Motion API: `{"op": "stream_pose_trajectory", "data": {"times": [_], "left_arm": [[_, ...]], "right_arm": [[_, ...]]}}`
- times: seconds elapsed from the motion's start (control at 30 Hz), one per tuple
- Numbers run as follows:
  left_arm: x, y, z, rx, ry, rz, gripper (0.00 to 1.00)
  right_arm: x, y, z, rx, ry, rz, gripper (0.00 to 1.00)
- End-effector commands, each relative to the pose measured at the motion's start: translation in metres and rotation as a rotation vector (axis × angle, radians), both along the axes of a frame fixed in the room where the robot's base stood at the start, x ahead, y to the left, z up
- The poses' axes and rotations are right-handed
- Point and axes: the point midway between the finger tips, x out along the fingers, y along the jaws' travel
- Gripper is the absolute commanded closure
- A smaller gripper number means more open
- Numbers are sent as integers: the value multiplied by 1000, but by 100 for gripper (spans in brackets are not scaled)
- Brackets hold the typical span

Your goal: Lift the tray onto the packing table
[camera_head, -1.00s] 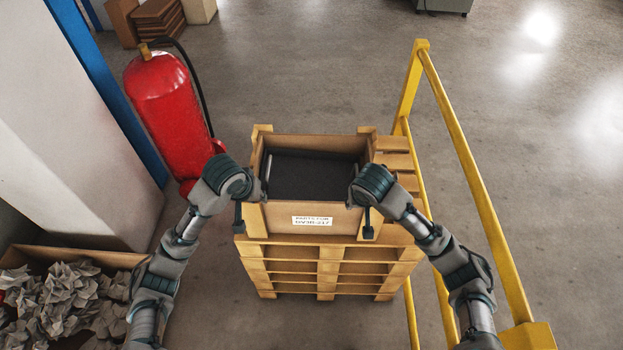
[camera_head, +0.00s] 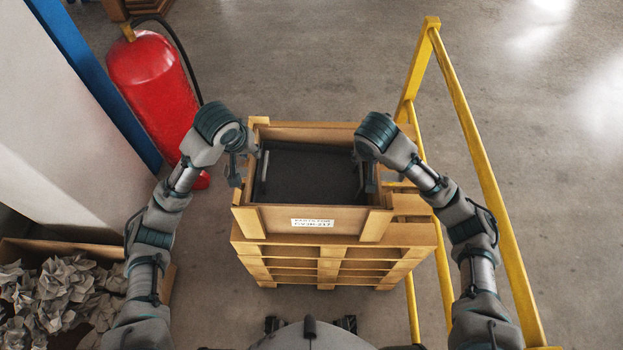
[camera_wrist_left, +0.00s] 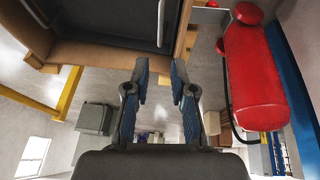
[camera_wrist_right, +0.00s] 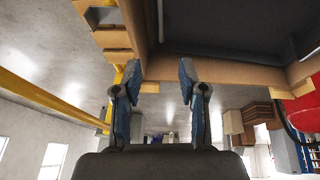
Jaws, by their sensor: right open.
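The black tray (camera_head: 305,172) lies inside a wooden crate (camera_head: 262,220) with a paper label. It has a light bar handle along its left side (camera_head: 264,165) and another bar on the right, partly hidden by my right gripper. My left gripper (camera_head: 238,170) is open and empty beside the crate's left wall; its spread fingers show in the left wrist view (camera_wrist_left: 158,80). My right gripper (camera_head: 366,174) is open at the crate's right wall. In the right wrist view (camera_wrist_right: 160,80) the crate wall passes beyond its spread fingers. I see no packing table.
The crate stands on stacked wooden pallets (camera_head: 330,265). A yellow rail (camera_head: 468,150) runs close on the right. A red fire extinguisher (camera_head: 152,90) stands at the left by a white pillar (camera_head: 60,130). A box of crumpled paper (camera_head: 65,290) is at lower left. The floor beyond is open.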

Motion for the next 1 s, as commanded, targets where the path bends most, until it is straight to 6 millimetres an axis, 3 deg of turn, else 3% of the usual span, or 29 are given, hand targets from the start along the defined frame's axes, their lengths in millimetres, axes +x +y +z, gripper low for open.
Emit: {"op": "stream_pose_trajectory", "data": {"times": [0.27, 0.8, 1.0], "left_arm": [[14, -6, -37, -7, 6, -1, 76], [53, -13, -132, 0, 5, 2, 76], [62, -15, -152, 0, 2, 2, 76]], "right_arm": [[14, 1, -37, 10, 4, 3, 59], [53, -14, -132, -3, 5, -2, 59], [62, -16, -152, -1, 4, -2, 59]]}}
